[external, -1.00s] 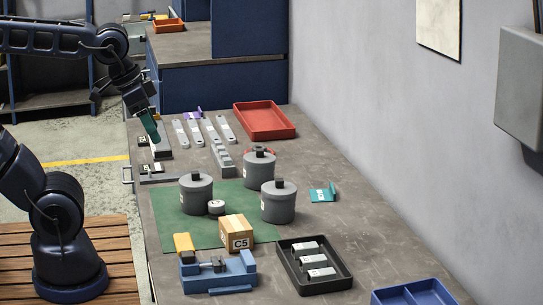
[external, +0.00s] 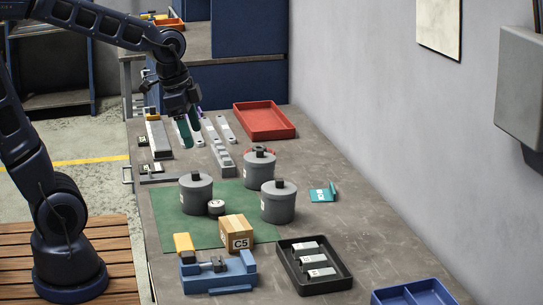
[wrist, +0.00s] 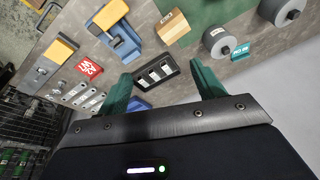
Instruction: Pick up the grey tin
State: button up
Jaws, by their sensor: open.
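Three grey lidded tins stand on the bench in the external view. One (external: 196,195) is on the left of the green mat (external: 172,232), one (external: 278,205) at its right edge, and one (external: 259,172) behind. A short, small grey round piece (external: 216,207) sits between the front two. Which one is the task's tin, I cannot tell. Two grey round tins also show in the wrist view, one near the mat (wrist: 219,42) and one at the top right edge (wrist: 282,10). My gripper (external: 189,130) is open and empty, over the grey bars behind the tins; its green fingers (wrist: 163,88) are spread.
A cardboard C5 box (external: 237,233), a blue vise (external: 218,275) and a black tray (external: 316,285) stand in front of the tins. A red tray (external: 265,121) is behind. The right of the bench is mostly clear.

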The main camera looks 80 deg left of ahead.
jog(key=w+a+f+m+g, duration=0.1)
jog(key=w+a+f+m, duration=0.2)
jog(key=w+a+f, duration=0.5)
jog(key=m+g+h, duration=0.1)
jog(key=m, duration=0.3)
send_near(216, 203)
jog(key=shift+w+a, duration=0.35)
jog(key=shift+a, duration=0.1)
jog(key=f, duration=0.4)
jog(key=shift+w+d+f, duration=0.15)
jog(key=shift+d+f, duration=0.1)
jog(key=shift+f, duration=0.15)
jog(key=f, duration=0.2)
jog(key=d+f, duration=0.1)
jog(key=f, duration=0.1)
jog(key=shift+f, duration=0.1)
jog(key=shift+d+f, duration=0.1)
jog(key=shift+f, duration=0.45)
jog(key=c, duration=1.1)
